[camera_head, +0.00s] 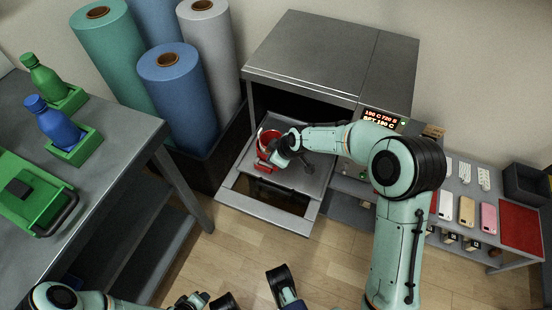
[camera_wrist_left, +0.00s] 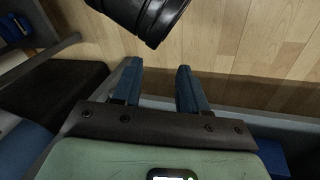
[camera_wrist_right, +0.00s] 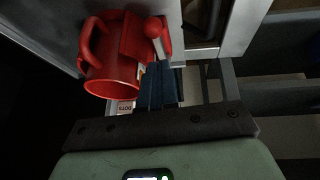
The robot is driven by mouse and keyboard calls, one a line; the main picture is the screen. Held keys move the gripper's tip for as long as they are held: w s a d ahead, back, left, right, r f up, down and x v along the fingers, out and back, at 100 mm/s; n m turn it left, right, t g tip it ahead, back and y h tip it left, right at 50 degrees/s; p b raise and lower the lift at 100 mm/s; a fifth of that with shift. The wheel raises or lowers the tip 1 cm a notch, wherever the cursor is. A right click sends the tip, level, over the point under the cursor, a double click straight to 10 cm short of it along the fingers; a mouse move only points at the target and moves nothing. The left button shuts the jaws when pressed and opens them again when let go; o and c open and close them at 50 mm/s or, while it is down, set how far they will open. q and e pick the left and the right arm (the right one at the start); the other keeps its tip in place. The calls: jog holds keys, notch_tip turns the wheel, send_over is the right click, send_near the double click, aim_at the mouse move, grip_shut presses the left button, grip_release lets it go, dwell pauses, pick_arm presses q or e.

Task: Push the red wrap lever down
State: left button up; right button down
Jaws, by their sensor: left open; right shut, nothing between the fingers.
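The red mug (camera_head: 268,138) sits in the open press on the grey tray, and it fills the upper left of the right wrist view (camera_wrist_right: 112,70). The red wrap lever shows in the right wrist view as a round red knob (camera_wrist_right: 153,27) on a pale rod, close beside the mug. My right gripper (camera_head: 276,158) is shut and empty at the mug's side; in the right wrist view its fingers (camera_wrist_right: 158,85) are together just below the knob. I cannot tell whether they touch the lever. My left gripper (camera_wrist_left: 155,75) is open and empty above the floor.
The press housing (camera_head: 325,55) with a lit display (camera_head: 383,119) stands over the tray. Wrap rolls (camera_head: 178,95) stand to the left. A table (camera_head: 120,165) with bottles is at far left. Phone cases (camera_head: 466,210) lie on the right shelf.

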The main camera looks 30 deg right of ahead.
jog(key=shift+a, duration=0.1)
dwell(0.3)
pick_arm(q)
jog(key=s+d+r+g+h+p, duration=0.1)
jog(key=s+d+r+g+p, duration=0.1)
jog(key=s+r+p, duration=0.2)
jog(key=s, duration=0.3)
jog(key=shift+d+r, duration=0.25)
jog(key=shift+d, duration=0.15)
pick_arm(e)
jog(key=s+f+v, duration=0.1)
jog(key=v, duration=1.2)
jog(key=shift+s, duration=0.4)
pick_arm(q)
jog(key=shift+s, duration=0.1)
